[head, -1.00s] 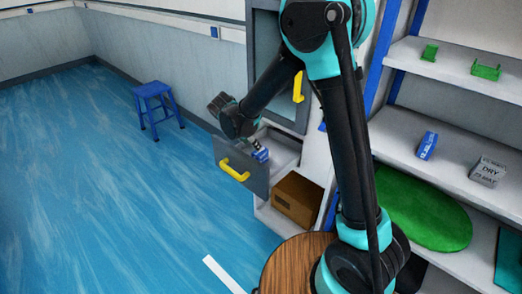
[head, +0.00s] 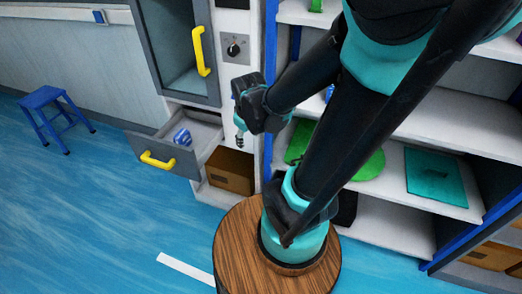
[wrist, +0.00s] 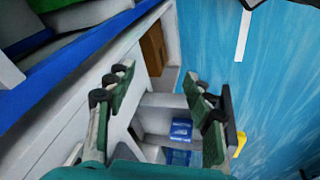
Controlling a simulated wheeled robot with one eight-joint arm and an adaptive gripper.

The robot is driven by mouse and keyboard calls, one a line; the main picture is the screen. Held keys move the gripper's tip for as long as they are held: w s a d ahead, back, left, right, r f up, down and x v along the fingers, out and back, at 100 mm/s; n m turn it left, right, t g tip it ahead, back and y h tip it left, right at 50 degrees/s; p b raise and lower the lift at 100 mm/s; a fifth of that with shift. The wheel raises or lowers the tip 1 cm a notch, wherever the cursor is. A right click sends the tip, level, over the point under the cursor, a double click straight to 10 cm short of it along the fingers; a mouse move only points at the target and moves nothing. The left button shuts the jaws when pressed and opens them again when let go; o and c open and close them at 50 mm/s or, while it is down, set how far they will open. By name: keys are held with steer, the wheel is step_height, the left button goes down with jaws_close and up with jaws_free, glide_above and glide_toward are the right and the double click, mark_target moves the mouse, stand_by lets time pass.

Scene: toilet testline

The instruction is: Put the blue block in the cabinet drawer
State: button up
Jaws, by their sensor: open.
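The blue block (head: 182,137) lies inside the pulled-out cabinet drawer (head: 203,130), near its front left in the head view. The drawer front is grey with a yellow handle (head: 158,160). In the wrist view the blue block (wrist: 181,129) shows beyond the fingers, inside the light grey drawer (wrist: 157,124). More blue and white shows just below it there, and I cannot tell whether it is the same block. My gripper (wrist: 160,85) is open, with nothing between its fingers. In the head view it is to the right of the drawer, apart from the block.
A brown box (head: 230,171) sits in the compartment below the drawer. A grey cabinet door with a yellow handle (head: 201,50) is above. Shelves (head: 440,185) stand at the right, a round wooden table (head: 235,240) in front. A blue stool (head: 53,117) stands on clear floor at left.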

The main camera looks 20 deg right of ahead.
steer(key=s+d+f+m, duration=0.1)
steer(key=s+d+m, duration=0.1)
steer(key=s+m, duration=0.3)
steer(key=shift+s+d+f+m+y, duration=0.3)
steer(key=shift+s+d+f+m, duration=0.1)
steer(key=shift+m, duration=0.1)
stand_by(0.8)
